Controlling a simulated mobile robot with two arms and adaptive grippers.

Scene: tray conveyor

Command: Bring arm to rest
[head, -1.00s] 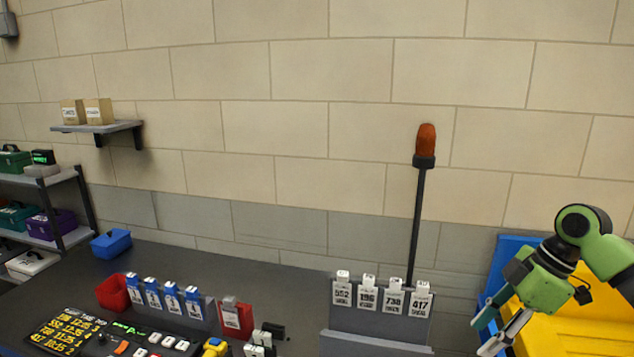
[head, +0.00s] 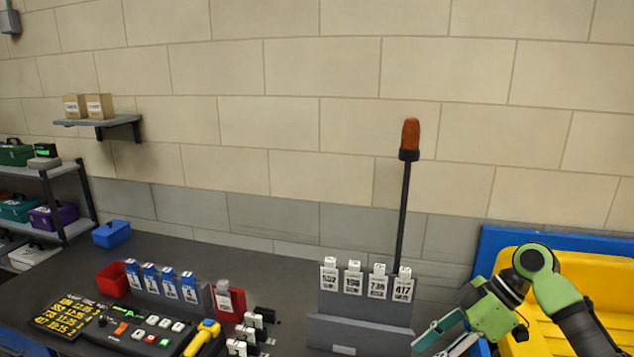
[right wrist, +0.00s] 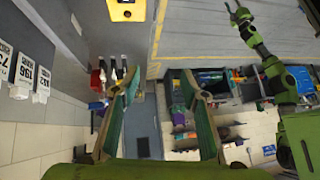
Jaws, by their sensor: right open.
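My right arm comes in at the lower right of the head view. Its green gripper (head: 440,340) points down and left, in front of the right end of the grey card rack (head: 360,331). In the right wrist view the two fingers of this gripper (right wrist: 159,78) stand wide apart with nothing between them. Another green arm (right wrist: 262,50), seemingly my left, shows at the upper right of the right wrist view. Its gripper end is too small to read. No left arm shows in the head view.
A yellow bin (head: 540,335) with a blue surround is beside my right arm. The rack holds numbered white cards (head: 353,282); an orange-topped pole (head: 404,200) rises behind it. A button panel (head: 140,333), red bin (head: 113,280) and blue tags are at left.

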